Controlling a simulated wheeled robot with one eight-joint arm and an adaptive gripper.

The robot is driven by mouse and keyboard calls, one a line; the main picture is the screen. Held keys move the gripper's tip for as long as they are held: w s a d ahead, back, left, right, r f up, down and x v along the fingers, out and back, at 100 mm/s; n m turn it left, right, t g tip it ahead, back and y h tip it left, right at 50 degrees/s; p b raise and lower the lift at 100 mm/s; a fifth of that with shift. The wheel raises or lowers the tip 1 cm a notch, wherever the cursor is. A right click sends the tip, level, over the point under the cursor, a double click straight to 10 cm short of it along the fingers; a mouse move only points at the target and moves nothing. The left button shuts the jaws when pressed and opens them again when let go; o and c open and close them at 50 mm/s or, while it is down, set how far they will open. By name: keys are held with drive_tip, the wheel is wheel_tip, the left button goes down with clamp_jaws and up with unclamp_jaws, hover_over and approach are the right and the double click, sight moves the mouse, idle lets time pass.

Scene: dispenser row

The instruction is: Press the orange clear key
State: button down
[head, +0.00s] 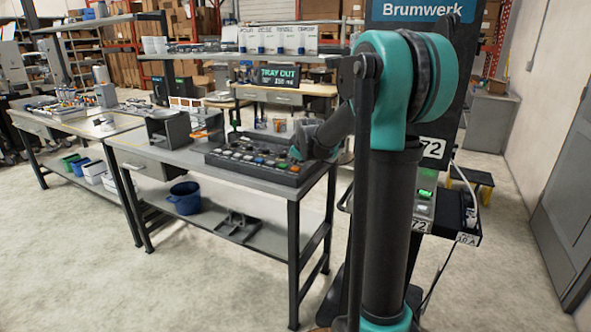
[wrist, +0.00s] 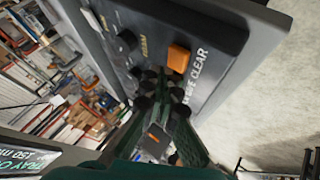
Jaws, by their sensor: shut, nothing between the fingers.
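The orange clear key (wrist: 178,57) is a square raised key on a dark panel (wrist: 215,25), beside the printed word CLEAR in the wrist view. My gripper (wrist: 158,82) is shut and empty. Its dark fingertips are just below the key in that picture, close to the panel face. I cannot tell whether they touch the key or panel. In the head view the key panel (head: 228,157) lies on the workbench, and my gripper (head: 298,152) is over its right end. My wrist hides part of that end.
A dark knob (wrist: 126,40) and a pale key (wrist: 91,19) sit left of the orange key. The workbench (head: 262,186) has a grey holder (head: 168,128) at its left and a TRAY OUT sign (head: 279,76) behind. A blue bucket (head: 185,197) stands on the lower shelf.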

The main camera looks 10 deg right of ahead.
sight(296, 169)
drive_tip(key=shift+f, duration=0.15)
drive_tip(key=shift+f, duration=0.25)
drive_tip(key=shift+f, duration=0.45)
idle(0.6)
drive_tip(key=shift+r, duration=0.15)
idle(0.3)
drive_tip(key=shift+r, duration=0.75)
drive_tip(key=shift+r, duration=0.1)
drive_tip(key=shift+r, duration=2.4)
drive_tip(key=s+d+f+m+g, duration=0.1)
drive_tip(key=s+f+m, duration=0.2)
drive_tip(key=s+f, duration=0.4)
drive_tip(key=s+d+f+m+g, duration=0.1)
drive_tip(key=s+f, duration=0.6)
drive_tip(key=s, duration=1.3)
drive_tip(key=s+d+f+m+g+h, duration=0.1)
drive_tip(key=s+f+m, duration=0.5)
drive_tip(key=s, duration=0.8)
wheel_tip(296, 169, down, 2)
drive_tip(key=shift+d+g, duration=0.55)
drive_tip(key=shift+g, duration=0.45)
